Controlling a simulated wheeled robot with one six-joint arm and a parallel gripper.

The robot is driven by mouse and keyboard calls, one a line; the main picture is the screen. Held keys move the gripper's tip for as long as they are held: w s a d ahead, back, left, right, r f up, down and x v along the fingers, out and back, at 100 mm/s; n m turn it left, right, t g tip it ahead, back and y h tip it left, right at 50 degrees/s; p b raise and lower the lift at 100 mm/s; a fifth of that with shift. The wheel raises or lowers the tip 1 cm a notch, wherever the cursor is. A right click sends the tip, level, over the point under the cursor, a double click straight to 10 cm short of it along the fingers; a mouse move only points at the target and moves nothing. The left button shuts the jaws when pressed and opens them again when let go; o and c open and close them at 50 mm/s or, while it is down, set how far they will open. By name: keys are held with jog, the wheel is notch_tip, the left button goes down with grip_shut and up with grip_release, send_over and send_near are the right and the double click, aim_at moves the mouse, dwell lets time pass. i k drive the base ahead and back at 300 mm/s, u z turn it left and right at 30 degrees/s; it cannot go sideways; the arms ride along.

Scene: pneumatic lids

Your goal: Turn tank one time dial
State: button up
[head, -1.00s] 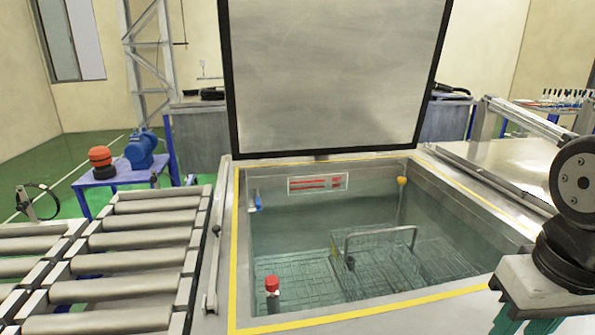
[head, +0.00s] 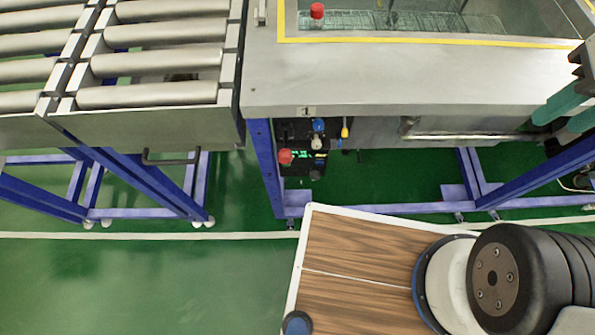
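A small dark control panel (head: 296,134) hangs under the front edge of the tank, beside its left blue leg. It carries a blue knob (head: 318,125), a red knob or button (head: 285,156) and a small whitish part with yellow marks. I cannot tell from here which of them is the time dial. The steel tank (head: 400,82) stands above, with a yellow line around its opening. My gripper (head: 553,122) shows at the right edge, far to the right of the panel. Its two teal fingers look apart with nothing between them; part of it is cut off.
A roller conveyor (head: 150,63) stands left of the tank, with a dark handle (head: 170,160) low on its front. A yellow part (head: 344,133) hangs right of the panel. Blue frame legs (head: 265,165) reach the green floor (head: 150,285), which is clear at lower left.

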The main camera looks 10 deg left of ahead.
aim_at(314, 175)
jog(key=z, duration=0.05)
jog(key=k, duration=0.1)
jog(key=u, duration=1.05)
jog(key=i, duration=0.45)
jog(key=z, duration=0.05)
